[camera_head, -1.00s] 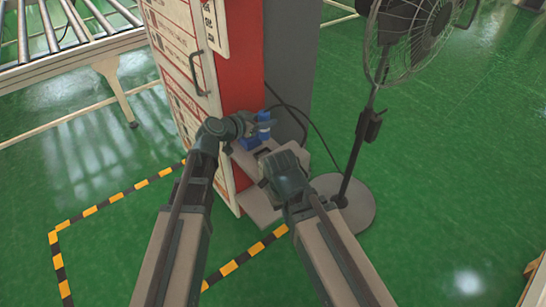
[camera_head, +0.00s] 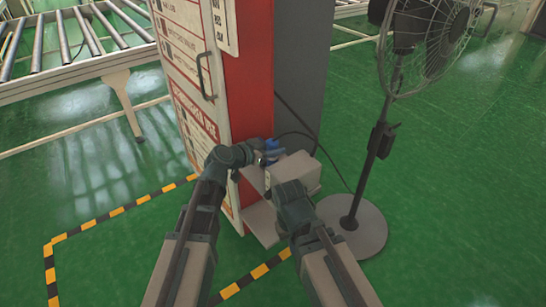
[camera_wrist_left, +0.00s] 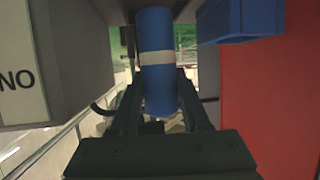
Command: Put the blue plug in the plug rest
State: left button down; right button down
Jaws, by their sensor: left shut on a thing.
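The blue plug, a blue cylinder with a pale band, stands between the fingers of my left gripper (camera_wrist_left: 158,110) in the left wrist view, where the plug (camera_wrist_left: 156,30) shows clearly. My left gripper (camera_head: 262,158) is shut on it, beside the red cabinet side. In the head view only a small blue patch (camera_head: 270,146) shows at the gripper. A separate blue block (camera_wrist_left: 240,22) is at the upper right of the wrist view; I cannot tell whether it is the plug rest. My right gripper (camera_head: 288,190) is by a beige box (camera_head: 298,171); its fingers are hidden.
The red and white cabinet (camera_head: 247,90) stands just behind my grippers, with a beige ledge (camera_head: 262,222) low at its side. A standing fan (camera_head: 352,228) is close on the right. A dark cable (camera_head: 328,160) runs near it. A roller conveyor (camera_head: 75,75) is at the left.

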pick_arm(q)
jog(key=shift+f, duration=0.65)
pick_arm(e)
jog(key=shift+f, duration=0.65)
pick_arm(q)
jog(key=shift+f+b, duration=0.2)
jog(key=shift+b, duration=0.2)
jog(key=shift+c, duration=1.9)
grip_release()
pick_arm(e)
jog(key=shift+f, duration=0.15)
pick_arm(q)
jog(key=shift+r, duration=0.2)
jog(key=shift+s+a+r+p, duration=0.15)
jog(key=shift+s+r+p, duration=0.05)
jog(key=shift+p, duration=0.2)
jog(key=p+v, duration=0.4)
jog(key=v, duration=0.7)
jog(key=shift+s+a, duration=0.2)
pick_arm(e)
notch_tip(320, 180, up, 5)
jog(key=shift+f, duration=0.1)
